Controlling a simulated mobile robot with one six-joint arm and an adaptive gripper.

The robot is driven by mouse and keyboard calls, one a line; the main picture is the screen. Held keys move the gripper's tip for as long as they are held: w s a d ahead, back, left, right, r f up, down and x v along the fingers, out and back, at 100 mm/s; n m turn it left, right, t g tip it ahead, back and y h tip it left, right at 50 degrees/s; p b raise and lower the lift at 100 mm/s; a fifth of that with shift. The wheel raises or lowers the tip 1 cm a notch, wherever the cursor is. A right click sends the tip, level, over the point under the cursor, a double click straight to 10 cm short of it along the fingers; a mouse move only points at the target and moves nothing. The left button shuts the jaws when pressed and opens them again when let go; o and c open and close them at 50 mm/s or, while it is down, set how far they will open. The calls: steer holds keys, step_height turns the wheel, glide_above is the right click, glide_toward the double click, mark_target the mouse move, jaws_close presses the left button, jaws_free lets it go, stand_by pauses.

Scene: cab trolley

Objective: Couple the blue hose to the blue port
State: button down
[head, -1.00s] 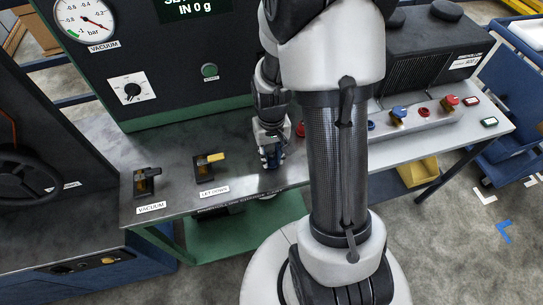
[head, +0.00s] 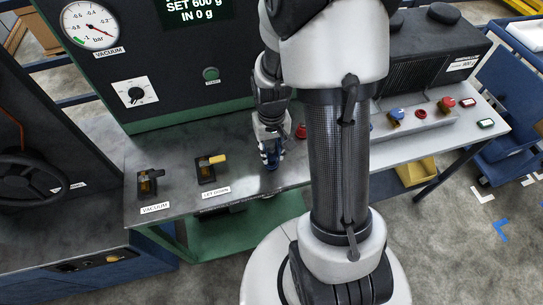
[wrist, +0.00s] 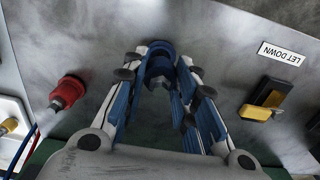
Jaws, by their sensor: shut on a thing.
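My gripper (wrist: 158,90) points down at the bench, its two blue-lined fingers closed around a blue fitting (wrist: 158,68) with a dark ring. The gripper also shows in the head view (head: 270,155), low over the bench front between the let-down valve and a red fitting (head: 300,131). I take the held blue fitting to be the blue hose's coupling. No hose is seen running from it, and whether a blue port lies under it is hidden. The red fitting stands apart from the gripper in the wrist view (wrist: 68,92).
The let-down valve (head: 208,168) has a yellow lever, and the vacuum valve (head: 148,184) is further left. Thin blue and red lines (wrist: 22,150) run at the wrist view's left edge. A strip with red and blue knobs (head: 422,114) is to the right.

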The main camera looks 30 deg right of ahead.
steer(key=shift+r+p, duration=1.05)
steer(key=shift+r, duration=0.45)
